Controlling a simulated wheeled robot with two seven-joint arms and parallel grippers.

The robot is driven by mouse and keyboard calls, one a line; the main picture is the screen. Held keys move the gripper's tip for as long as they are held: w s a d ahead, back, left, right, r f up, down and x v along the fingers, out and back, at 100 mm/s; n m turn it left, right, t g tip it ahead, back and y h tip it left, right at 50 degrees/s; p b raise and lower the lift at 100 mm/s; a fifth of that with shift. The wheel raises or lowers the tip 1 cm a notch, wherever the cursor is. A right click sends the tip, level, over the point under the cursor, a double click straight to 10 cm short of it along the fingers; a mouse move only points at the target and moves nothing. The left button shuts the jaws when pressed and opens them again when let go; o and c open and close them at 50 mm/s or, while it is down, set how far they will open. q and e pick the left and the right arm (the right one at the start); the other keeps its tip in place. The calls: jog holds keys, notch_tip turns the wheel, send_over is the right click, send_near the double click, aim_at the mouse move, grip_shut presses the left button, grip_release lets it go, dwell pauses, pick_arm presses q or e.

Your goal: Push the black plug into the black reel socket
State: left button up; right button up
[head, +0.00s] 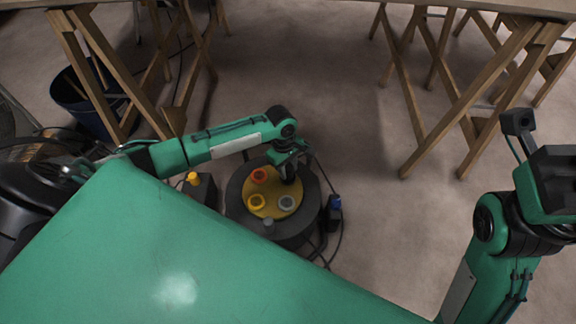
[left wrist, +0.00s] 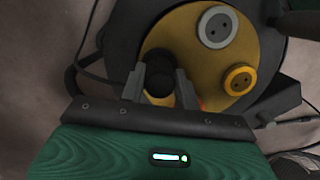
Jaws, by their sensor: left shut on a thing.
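The reel (head: 236,212) stands on the floor with a yellow face (head: 270,210). The face carries a red socket (head: 258,175), a yellow socket (head: 255,201) and a grey socket (head: 287,203). My left gripper (head: 289,175) is over the face's upper right part. In the left wrist view its fingers are shut on the black plug (left wrist: 158,88). A dark round shape, apparently the black reel socket (left wrist: 157,58), shows just beyond the plug. I cannot tell whether the plug is in it or above it. My right gripper (head: 536,145) is at the right edge, its fingers unclear.
A yellow plug (head: 193,179) on a dark block is left of the reel, a grey one (head: 268,224) in front and a blue one (head: 334,203) at right. Cables lie by the reel. Trestle tables (head: 462,105) and a blue bucket (head: 88,105) stand behind; open floor lies at right.

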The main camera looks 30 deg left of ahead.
pick_arm(q)
jog(key=shift+p, duration=0.3)
jog(key=shift+f, duration=0.55)
dwell(0.4)
jog(key=o, duration=1)
notch_tip(320, 180, up, 14)
jog(key=a+p, duration=0.2)
jog(key=p, duration=0.4)
jog(key=shift+w+f+p, duration=0.2)
jog(key=shift+w+p, duration=0.1)
jog(key=shift+w, duration=0.05)
